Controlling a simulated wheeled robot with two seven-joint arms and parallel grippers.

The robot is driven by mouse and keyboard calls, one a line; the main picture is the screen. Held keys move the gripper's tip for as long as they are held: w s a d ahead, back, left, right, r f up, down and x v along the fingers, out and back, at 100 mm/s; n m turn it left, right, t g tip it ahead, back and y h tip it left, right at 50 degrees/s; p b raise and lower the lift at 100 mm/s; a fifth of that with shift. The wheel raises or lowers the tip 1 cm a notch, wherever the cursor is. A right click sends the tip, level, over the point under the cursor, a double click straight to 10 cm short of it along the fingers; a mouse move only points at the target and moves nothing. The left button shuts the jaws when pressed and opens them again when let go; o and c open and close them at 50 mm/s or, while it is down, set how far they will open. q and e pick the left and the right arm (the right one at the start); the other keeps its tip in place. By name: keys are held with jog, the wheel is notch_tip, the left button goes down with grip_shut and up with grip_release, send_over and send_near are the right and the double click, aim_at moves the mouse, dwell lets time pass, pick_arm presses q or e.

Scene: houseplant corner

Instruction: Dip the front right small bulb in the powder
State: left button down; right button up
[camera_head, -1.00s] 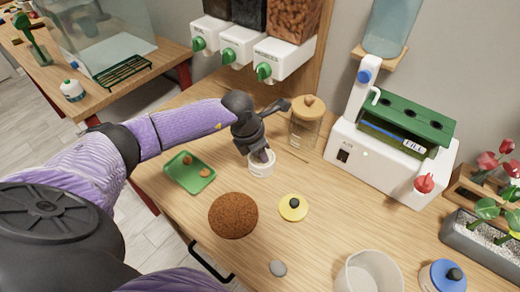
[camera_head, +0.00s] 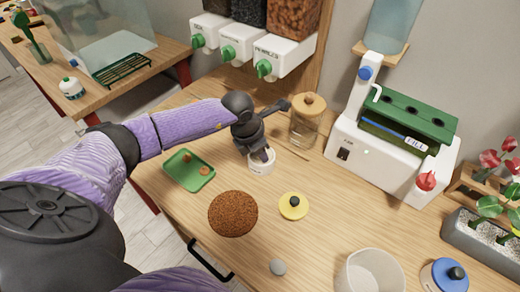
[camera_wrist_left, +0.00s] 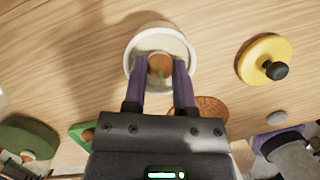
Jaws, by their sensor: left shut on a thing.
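My left gripper (camera_head: 262,157) points down at the white powder jar (camera_head: 261,167), with its fingertips at or just inside the mouth. In the left wrist view the two purple fingers (camera_wrist_left: 160,72) are shut on a small brown bulb (camera_wrist_left: 160,65) with a green tip. The bulb shows inside the round rim of the white jar (camera_wrist_left: 130,58), over the pale powder. I cannot tell whether it touches the powder. The green tray (camera_head: 176,178) to the left holds two other small bulbs (camera_head: 204,171). My right gripper is not in view.
A yellow lid (camera_head: 293,207) and a brown round mat (camera_head: 233,214) lie in front of the jar. A cork-lidded glass jar (camera_head: 306,125) stands close behind right. A white machine (camera_head: 385,150) is further right.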

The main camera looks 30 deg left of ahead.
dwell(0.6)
pick_arm(q)
notch_tip(320, 180, up, 7)
jog(key=p, duration=0.6)
dwell(0.4)
